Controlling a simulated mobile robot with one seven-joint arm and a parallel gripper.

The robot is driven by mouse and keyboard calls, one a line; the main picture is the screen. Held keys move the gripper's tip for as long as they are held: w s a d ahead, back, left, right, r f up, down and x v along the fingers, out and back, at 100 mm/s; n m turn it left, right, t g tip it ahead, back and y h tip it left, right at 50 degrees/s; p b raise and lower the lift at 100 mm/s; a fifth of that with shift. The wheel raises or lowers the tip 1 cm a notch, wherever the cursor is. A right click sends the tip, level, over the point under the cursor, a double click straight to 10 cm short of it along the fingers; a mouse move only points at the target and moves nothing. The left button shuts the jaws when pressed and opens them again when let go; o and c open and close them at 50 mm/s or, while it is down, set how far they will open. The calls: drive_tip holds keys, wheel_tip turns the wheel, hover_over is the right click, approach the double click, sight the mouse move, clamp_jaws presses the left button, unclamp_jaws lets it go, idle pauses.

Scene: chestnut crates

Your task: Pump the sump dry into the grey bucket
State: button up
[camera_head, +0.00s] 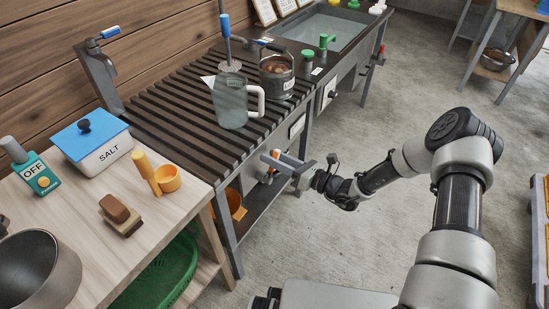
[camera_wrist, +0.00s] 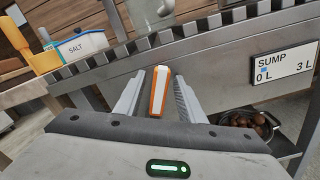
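My gripper (camera_head: 281,161) is at the front side of the slatted bench (camera_head: 160,112). In the wrist view its two fingers (camera_wrist: 159,88) stand either side of an orange handle (camera_wrist: 160,92) with a white stripe, with narrow gaps visible on both sides, so it looks open. A sump gauge (camera_wrist: 284,68) marked 0 L to 3 L is on the bench front, with a small blue mark near the 0 L end.
A clear jug (camera_head: 230,102) stands beside the pail. A sink (camera_head: 325,30) lies beyond. At left are a salt box (camera_head: 98,150), an orange scoop (camera_head: 167,178) and a metal bowl (camera_head: 38,270). A pan of chestnuts (camera_wrist: 229,123) sits low under the bench.

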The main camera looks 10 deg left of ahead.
drive_tip(key=shift+d, duration=0.15)
drive_tip(key=p+v, duration=0.1)
drive_tip(key=v, duration=1.6)
drive_tip(key=shift+p, duration=0.4)
